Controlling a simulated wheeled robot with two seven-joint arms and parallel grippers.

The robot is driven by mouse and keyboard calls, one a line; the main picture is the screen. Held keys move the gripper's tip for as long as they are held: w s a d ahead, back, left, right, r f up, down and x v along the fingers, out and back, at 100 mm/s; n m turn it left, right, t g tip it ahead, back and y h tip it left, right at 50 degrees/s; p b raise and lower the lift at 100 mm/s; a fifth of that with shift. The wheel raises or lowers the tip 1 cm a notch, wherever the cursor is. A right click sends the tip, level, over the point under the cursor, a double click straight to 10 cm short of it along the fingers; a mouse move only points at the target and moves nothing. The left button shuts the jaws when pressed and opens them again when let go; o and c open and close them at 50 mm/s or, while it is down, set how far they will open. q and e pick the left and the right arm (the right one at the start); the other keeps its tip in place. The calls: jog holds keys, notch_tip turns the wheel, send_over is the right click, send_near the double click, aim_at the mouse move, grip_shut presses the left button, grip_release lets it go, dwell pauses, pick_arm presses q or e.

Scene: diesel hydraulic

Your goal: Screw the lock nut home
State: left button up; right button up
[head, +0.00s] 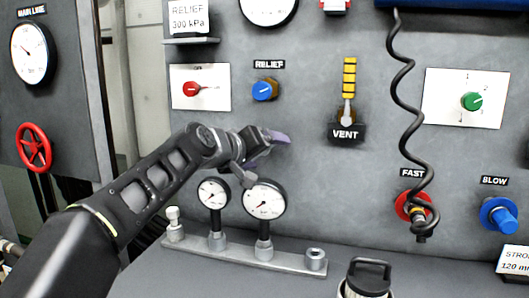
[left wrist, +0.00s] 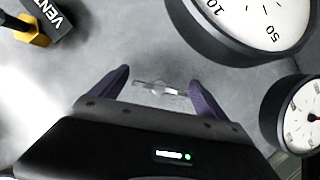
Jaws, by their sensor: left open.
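My left gripper (head: 272,137) is below that knob and above the two small gauges, pointing right. In the left wrist view its purple fingers (left wrist: 160,92) are apart. A small shiny, pale piece (left wrist: 157,88) shows between the fingertips; I cannot tell what it is or whether it touches them. My right gripper is not in view.
Two small gauges (head: 264,199) stand on a grey rail below my gripper. The VENT lever (head: 347,105) is to the right. A coiled black cable (head: 405,100) hangs further right. A dark lidded container (head: 369,280) stands in front.

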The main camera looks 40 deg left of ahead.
pick_arm(q)
jog(key=c, duration=1.4)
jog(key=m+y+p, duration=0.1)
jog(key=p, duration=0.1)
jog(key=shift+r+m+g+p, duration=0.2)
jog(key=shift+m+g+p, duration=0.2)
jog(key=shift+m+g+y+p, duration=0.3)
jog(key=shift+m+y+p, duration=0.1)
jog(key=shift+m+p, duration=0.4)
jog(key=shift+f+m+y, duration=0.15)
jog(key=shift+m+y, duration=0.55)
jog(key=shift+m, duration=0.3)
jog(key=shift+g, duration=0.3)
